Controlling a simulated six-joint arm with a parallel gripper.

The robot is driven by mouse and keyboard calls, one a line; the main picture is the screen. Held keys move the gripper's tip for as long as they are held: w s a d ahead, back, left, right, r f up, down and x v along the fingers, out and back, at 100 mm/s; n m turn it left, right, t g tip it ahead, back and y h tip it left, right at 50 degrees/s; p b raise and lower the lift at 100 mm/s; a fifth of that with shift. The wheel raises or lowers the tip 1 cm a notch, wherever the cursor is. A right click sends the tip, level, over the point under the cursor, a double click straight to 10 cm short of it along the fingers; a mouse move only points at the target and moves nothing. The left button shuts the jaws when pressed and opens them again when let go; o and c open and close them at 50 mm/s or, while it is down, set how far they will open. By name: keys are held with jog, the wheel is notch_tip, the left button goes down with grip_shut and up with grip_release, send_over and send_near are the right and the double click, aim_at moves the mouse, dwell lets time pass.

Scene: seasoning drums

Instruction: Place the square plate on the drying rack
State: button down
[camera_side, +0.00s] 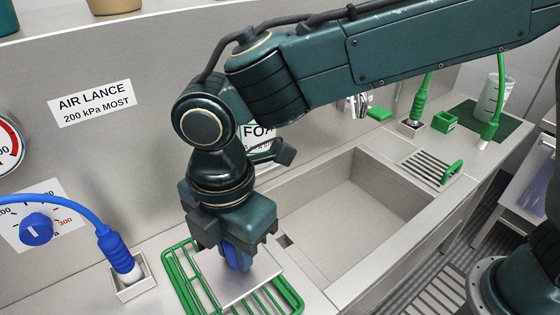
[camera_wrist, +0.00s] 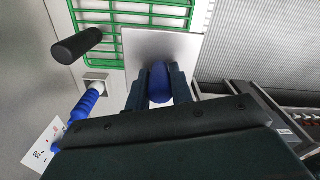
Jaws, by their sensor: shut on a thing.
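The square plate (camera_side: 250,282) is a thin, flat, pale grey sheet with a blue grip on top. My gripper (camera_side: 238,250) points down and is shut on this blue grip, which shows between the two fingers in the wrist view (camera_wrist: 158,85). The drying rack (camera_side: 184,287) is a green wire grid at the left of the sink. The plate covers part of the rack's bars and also shows in the wrist view (camera_wrist: 150,45), overlapping the rack (camera_wrist: 120,62). I cannot tell whether the plate touches the bars or hovers just above them.
A blue air lance (camera_side: 118,250) stands in a square holder left of the rack, its hose curving to the wall. The empty sink (camera_side: 350,205) lies to the right. Beyond it are a green-handled grate (camera_side: 425,168), a green hose tool (camera_side: 418,105) and a clear beaker (camera_side: 492,98).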

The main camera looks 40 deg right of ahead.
notch_tip(320, 180, down, 9)
jog(key=shift+r, duration=0.1)
jog(key=shift+f, duration=0.2)
jog(key=shift+f, duration=2)
jog(key=shift+f, duration=0.1)
jog(key=c, duration=1.2)
grip_release()
jog(key=shift+c, duration=0.2)
notch_tip(320, 180, up, 12)
jog(key=shift+r, duration=0.15)
